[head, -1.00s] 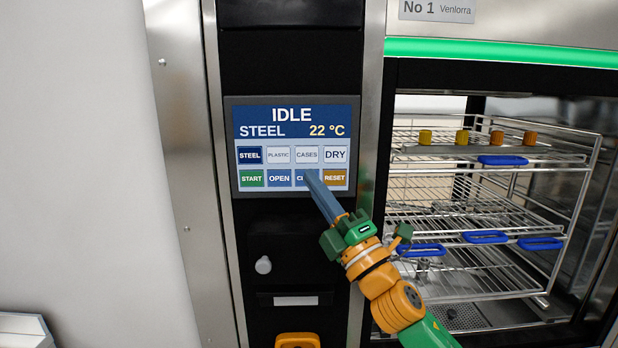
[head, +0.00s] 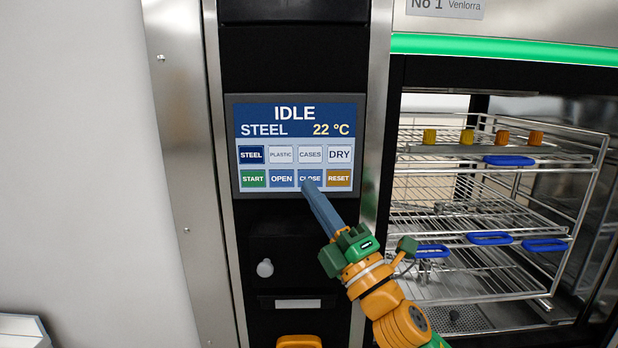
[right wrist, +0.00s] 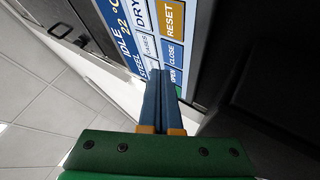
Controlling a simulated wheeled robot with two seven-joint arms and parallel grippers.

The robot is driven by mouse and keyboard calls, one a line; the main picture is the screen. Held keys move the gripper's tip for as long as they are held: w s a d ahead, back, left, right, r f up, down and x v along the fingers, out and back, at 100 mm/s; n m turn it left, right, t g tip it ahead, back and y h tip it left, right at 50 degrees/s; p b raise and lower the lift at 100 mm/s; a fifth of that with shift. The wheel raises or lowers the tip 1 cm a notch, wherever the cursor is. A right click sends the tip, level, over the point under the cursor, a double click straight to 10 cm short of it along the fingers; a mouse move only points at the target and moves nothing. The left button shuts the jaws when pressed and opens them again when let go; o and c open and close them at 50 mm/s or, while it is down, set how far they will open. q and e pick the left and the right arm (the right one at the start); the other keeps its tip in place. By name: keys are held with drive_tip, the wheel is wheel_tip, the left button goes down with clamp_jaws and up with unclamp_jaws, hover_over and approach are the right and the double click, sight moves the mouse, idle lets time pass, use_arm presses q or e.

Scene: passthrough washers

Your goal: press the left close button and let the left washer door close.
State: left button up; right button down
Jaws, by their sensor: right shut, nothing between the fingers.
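The blue CLOSE button (head: 310,176) is in the lower row of the control panel (head: 296,149), between OPEN (head: 281,178) and RESET (head: 338,178). The panel reads IDLE, STEEL, 22 °C. My right gripper (head: 308,187) is shut and empty, its blue fingertips over the lower edge of the CLOSE button. I cannot tell whether they touch it. In the right wrist view the shut fingers (right wrist: 161,80) point at the panel near the CLOSE label (right wrist: 174,55). The washer chamber (head: 480,210) on the right stands open; its door is not visible. My left gripper is not in view.
Wire racks (head: 495,157) with blue handles and several yellow and orange caps stand in the chamber. A grey knob (head: 265,268) and a yellow handle (head: 299,341) are below the panel. A steel post (head: 376,110) separates panel and chamber.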

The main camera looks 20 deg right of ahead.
drive_tip(key=s, duration=0.3)
drive_tip(key=shift+s+a+r, duration=0.1)
drive_tip(key=shift+s+a, duration=0.15)
drive_tip(key=shift+a, duration=0.15)
drive_tip(key=shift+w, duration=0.1)
